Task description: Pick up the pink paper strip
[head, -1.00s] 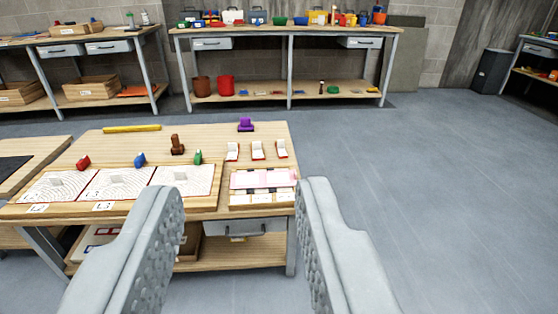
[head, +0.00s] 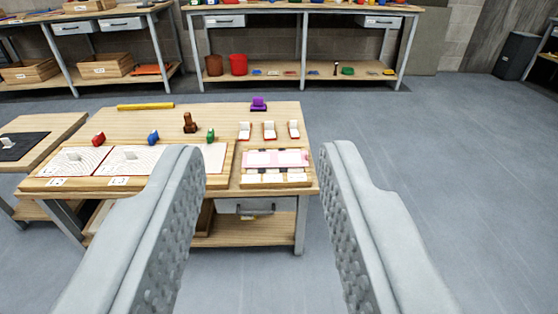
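The pink paper strip (head: 262,158) lies flat in a wooden tray (head: 249,184) at the front right of the nearer table (head: 220,119). Dark pieces show along the strip's edges, and white cards lie in front of it. My gripper (head: 255,165) is open and empty, its two grey fingers spread wide at the left and right. The strip appears between the fingers in the picture, but it is farther off and nothing touches it.
Small white holders (head: 269,130) stand behind the tray, with a purple object (head: 259,104) beyond. Patterned panels (head: 130,160) lie to the left, with red, blue and green pieces behind them. Clear floor (head: 420,150) lies to the right. A long workbench (head: 300,11) stands behind.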

